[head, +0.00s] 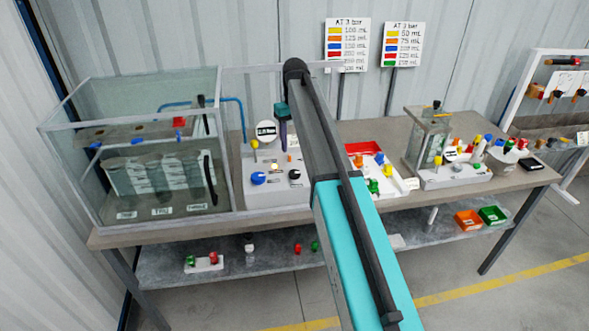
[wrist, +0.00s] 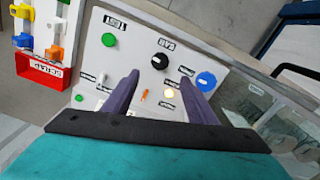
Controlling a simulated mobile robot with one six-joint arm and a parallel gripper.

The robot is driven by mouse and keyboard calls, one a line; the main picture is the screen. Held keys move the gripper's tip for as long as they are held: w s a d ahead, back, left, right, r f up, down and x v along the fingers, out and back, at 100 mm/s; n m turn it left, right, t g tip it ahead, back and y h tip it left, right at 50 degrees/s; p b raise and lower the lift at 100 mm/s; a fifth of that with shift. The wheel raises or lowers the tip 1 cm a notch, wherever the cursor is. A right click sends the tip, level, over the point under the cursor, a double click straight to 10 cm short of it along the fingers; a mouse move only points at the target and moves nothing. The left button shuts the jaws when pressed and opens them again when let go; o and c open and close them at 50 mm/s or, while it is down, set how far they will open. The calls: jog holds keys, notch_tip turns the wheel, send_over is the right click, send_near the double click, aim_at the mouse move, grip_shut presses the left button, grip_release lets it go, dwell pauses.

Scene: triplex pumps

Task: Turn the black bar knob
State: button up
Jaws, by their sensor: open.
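The black bar knob (wrist: 160,61) is round and sits on a white control panel (wrist: 131,22), beside a label that appears upside down. It also shows in the head view (head: 295,174), on the front box near the table's middle. In the head view my gripper (head: 283,148) points down above the panel, partly hidden by my arm.
A blue knob (wrist: 206,81) sits right of the black one, a green button (wrist: 109,40) left. A lit button (wrist: 169,93) and orange lever (wrist: 145,95) lie between the fingers. A glass tank (head: 130,215) stands left; a red scrap tray (wrist: 42,70) is beside the panel.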

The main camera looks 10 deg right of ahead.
aim_at(295, 173)
jog(key=shift+f+p, duration=2.3)
jog(key=shift+f, duration=3.9)
jog(key=c, duration=0.9)
jog(key=shift+d, duration=0.1)
jog(key=shift+c, duration=0.8)
